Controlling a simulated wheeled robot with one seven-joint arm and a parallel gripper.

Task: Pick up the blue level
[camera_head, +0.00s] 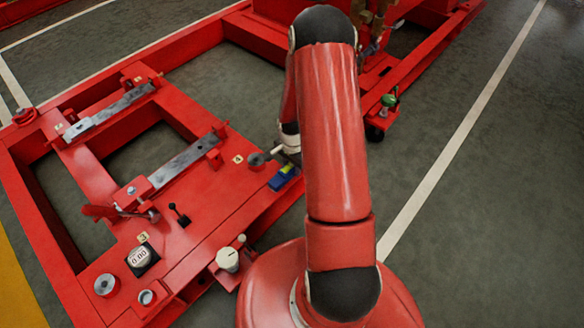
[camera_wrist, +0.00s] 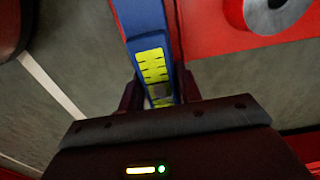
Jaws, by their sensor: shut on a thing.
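The blue level (camera_head: 284,176) is a small blue body with a yellow part, at the right edge of the red frame in the head view. In the wrist view the blue level (camera_wrist: 141,22) runs from the top edge down between the fingers, with a yellow marked strip on it. My gripper (camera_wrist: 160,90) is shut on the level, one dark finger on each side. Its lower end is partly hidden by the gripper body. In the head view my arm hides most of the gripper. I cannot tell whether the level touches the frame.
The red frame (camera_head: 225,187) carries two grey bars, a gauge (camera_head: 142,258), a black lever (camera_head: 179,215) and a white knob (camera_head: 228,259). A grey ring (camera_wrist: 277,12) on red metal is close right of the level. Grey floor (camera_head: 490,220) is clear at right.

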